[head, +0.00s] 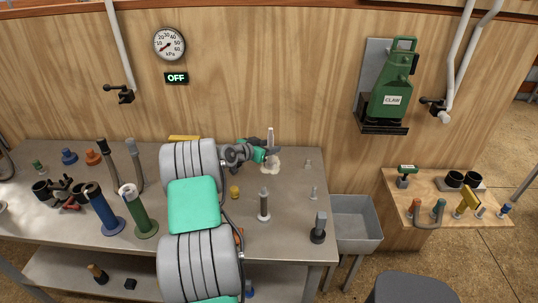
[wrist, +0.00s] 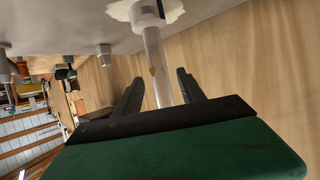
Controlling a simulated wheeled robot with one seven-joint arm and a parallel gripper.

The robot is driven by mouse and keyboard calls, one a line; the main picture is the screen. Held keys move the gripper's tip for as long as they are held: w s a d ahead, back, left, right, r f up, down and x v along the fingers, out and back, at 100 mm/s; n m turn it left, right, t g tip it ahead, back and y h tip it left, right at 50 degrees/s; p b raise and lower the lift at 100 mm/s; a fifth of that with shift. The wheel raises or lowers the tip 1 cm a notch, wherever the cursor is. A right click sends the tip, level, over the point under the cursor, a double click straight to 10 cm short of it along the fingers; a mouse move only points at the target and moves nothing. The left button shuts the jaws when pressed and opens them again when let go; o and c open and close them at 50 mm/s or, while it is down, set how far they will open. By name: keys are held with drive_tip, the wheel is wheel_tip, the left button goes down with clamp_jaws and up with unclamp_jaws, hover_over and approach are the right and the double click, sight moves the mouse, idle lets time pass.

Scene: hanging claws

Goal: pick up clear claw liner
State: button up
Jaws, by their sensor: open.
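The clear claw liner (wrist: 155,62) is a pale, see-through tube standing on a round white base at the back of the bench. In the head view, the liner (head: 270,138) rises upright near the wall. My gripper (wrist: 160,90) is open, with one dark finger on each side of the tube in the wrist view. In the head view, my gripper (head: 268,152) is at the liner, and my arm hides part of the surroundings. I cannot tell whether either finger touches the tube.
Blue (head: 104,212) and green (head: 138,215) cylinders stand on the left of the metal bench (head: 290,225). A grey-handled upright (head: 264,205) and a dark-based post (head: 319,228) stand at right. A sink (head: 356,222) adjoins the bench. A green claw unit (head: 394,85) hangs on the wall.

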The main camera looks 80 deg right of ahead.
drive_tip(key=shift+x, duration=0.85)
drive_tip(key=shift+w, duration=0.1)
clamp_jaws()
idle(0.6)
